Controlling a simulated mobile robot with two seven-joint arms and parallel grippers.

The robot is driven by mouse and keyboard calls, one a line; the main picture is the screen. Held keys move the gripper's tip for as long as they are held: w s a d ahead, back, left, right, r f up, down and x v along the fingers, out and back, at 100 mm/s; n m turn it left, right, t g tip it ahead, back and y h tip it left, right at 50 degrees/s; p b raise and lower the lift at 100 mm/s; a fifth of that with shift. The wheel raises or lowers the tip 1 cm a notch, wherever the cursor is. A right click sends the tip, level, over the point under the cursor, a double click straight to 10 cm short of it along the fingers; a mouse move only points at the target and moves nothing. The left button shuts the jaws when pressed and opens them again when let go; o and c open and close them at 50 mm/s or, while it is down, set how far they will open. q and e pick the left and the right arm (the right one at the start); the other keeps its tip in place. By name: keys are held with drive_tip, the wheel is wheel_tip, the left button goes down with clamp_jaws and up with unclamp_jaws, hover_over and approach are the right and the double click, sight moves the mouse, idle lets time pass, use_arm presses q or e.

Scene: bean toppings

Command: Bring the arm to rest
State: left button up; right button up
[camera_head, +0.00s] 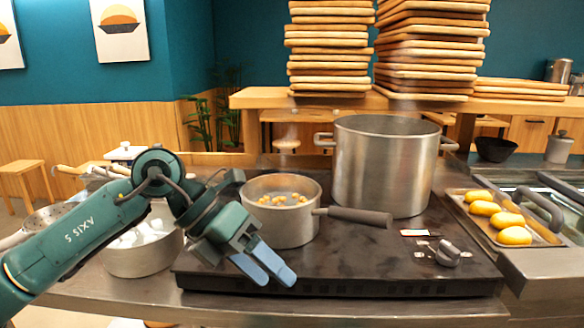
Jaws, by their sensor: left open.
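My left arm reaches in from the left. My left gripper (268,270) hangs over the front left part of the dark stove top, with its two blue fingers pointing down and to the right. It is open and holds nothing. It is in front of a small metal pot (290,228), which has beans (284,200) inside and a dark handle (358,216) pointing right. Whether the fingers touch the stove top (370,262) I cannot tell. My right gripper is not in view.
A large metal pot (382,165) stands behind the small one. A pot with white pieces (145,262) is at the left, partly behind my arm. A tray (548,240) of yellow items is at the right, and a metal utensil (446,254) lies nearby. The stove's front middle is clear.

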use_arm(q)
drive_tip(key=s+d+n+g+h, duration=0.1)
drive_tip(key=s+d+g+h, duration=0.3)
drive_tip(key=s+d+h, duration=0.35)
drive_tip(key=w+a+f+n+t+y, duration=0.1)
drive_tip(key=a+f+n+t+y, duration=0.35)
drive_tip(key=n+t, duration=1)
drive_tip(key=w+a+f+n+t+y, duration=0.1)
drive_tip(key=a+f+n+t, duration=0.7)
drive_tip(key=n, duration=1.1)
drive_tip(key=s+a+f+n+g+y+p, duration=0.4)
drive_tip(key=s+f+n+g+y+p, duration=0.2)
drive_tip(key=p, duration=1)
drive_tip(key=shift+s+a+f+g+y+p, duration=0.2)
drive_tip(key=shift+s+a+g+y+p, duration=0.3)
drive_tip(key=shift+s, duration=0.65)
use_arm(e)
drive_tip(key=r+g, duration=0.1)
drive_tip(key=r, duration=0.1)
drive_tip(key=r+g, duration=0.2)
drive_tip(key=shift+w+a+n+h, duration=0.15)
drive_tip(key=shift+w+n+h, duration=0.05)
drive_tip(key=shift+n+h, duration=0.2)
